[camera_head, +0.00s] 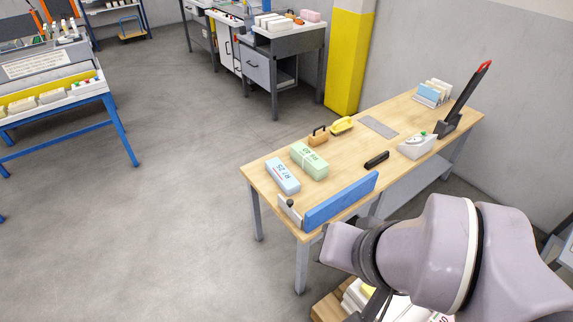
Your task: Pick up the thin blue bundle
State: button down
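A thin light blue bundle (283,174) with dark lettering and a pale band lies flat near the left end of the wooden table (385,157). A thicker pale green bundle (309,160) lies just right of and behind it, with a narrow gap between them. My arm reaches in from the lower right, and its wrist is in front of the table's near edge, well apart from the blue bundle. I cannot make out my gripper's fingers. Nothing covers the blue bundle.
A long blue-faced bar (341,200) with a black knob stands along the table's near left edge. A brown-handled block (318,136), a yellow brush (341,125), a black stapler-like tool (376,160) and a white device (417,146) are further back. A yellow column (347,60) stands behind.

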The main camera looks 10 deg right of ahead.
aim_at(290, 185)
jog(key=i+j+z, duration=0.55)
jog(key=j, duration=0.3)
jog(key=i+j+z, duration=0.15)
jog(key=i+j, duration=0.15)
jog(key=i+j+z, duration=0.2)
jog(key=j, duration=0.25)
jog(key=i+j+z, duration=0.15)
jog(key=j, duration=0.2)
jog(key=j+z, duration=0.2)
jog(key=j, duration=0.2)
jog(key=i+j+z, duration=0.15)
jog(key=j, duration=0.3)
